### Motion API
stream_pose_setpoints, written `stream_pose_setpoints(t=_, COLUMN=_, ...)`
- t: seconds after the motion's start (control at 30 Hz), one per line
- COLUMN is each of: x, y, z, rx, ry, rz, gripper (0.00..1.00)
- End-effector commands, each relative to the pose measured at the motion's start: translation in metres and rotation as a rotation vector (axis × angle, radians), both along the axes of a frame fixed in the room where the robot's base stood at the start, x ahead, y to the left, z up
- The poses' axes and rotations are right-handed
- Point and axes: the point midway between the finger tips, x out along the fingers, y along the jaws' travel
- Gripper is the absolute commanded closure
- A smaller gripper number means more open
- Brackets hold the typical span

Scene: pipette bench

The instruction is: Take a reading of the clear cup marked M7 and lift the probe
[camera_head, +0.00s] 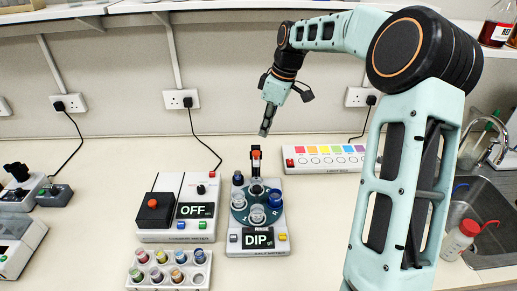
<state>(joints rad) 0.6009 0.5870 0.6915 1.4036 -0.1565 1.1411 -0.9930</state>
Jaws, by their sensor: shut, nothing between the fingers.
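The meter with the probe (233,249) stands mid-bench, its display reading DIP. Its teal turntable (247,219) carries several cups: a clear cup (257,215) at the front, another clear cup (238,201) at the left, and a blue cup (275,199) at the right. The M7 mark is too small to read, so I cannot tell which cup bears it. An orange-topped black probe holder (256,155) rises at the back of the meter; whether its tip is in a cup cannot be made out. My gripper (264,133) is shut and empty, above and behind the probe holder, apart from it.
Left of the meter is another meter (160,234) reading OFF. A rack (150,286) of several coloured vials lies in front. A strip of coloured squares (327,168) lies at the back right. The sink (490,205) and a red-capped bottle (459,240) are at the right.

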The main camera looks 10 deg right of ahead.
Motion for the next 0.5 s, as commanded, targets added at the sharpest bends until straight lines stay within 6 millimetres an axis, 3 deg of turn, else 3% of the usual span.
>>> stream_pose_setpoints(t=0.33, x=0.0, y=0.0, z=-0.002, rx=-0.002, ry=-0.001, rz=0.0, gripper=1.0)
stream_pose_setpoints(t=0.5, x=0.001, y=0.002, z=-0.013, rx=-0.001, ry=-0.001, rz=0.001, gripper=1.0)
